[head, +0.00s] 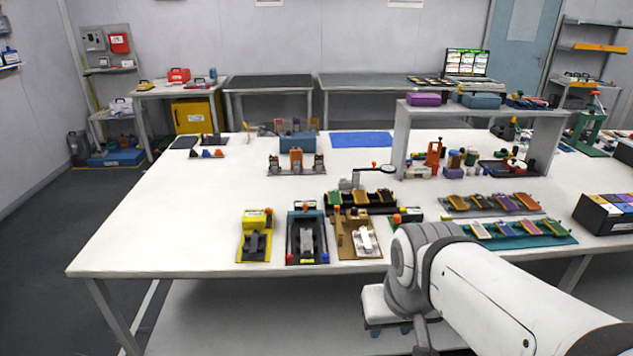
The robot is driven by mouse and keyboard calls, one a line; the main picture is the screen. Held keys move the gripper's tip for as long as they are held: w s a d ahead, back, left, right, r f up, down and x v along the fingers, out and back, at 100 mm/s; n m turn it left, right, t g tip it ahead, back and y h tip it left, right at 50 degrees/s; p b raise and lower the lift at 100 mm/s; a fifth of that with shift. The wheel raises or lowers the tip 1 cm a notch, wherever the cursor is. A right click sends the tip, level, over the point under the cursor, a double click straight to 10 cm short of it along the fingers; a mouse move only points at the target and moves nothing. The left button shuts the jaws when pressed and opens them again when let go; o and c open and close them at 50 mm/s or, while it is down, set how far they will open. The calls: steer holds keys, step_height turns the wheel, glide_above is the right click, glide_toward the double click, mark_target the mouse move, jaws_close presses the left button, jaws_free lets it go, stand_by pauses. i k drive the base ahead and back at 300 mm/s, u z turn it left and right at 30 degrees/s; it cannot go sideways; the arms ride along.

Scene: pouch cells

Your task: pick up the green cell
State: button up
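A teal rack (520,241) stands near the front right of the white table and holds a row of slanted flat cells. My arm reaches in from the lower right, in front of the table.
A grey rack (512,212) and a dark rack (360,207) hold more cells. Yellow (254,243), dark (306,240) and tan (356,240) fixtures line the front edge. A raised shelf (480,112) stands behind, a black box (606,213) at right. The table's left front is clear.

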mark_target(334, 196)
steer(key=i, duration=1.55)
steer(key=z, duration=0.05)
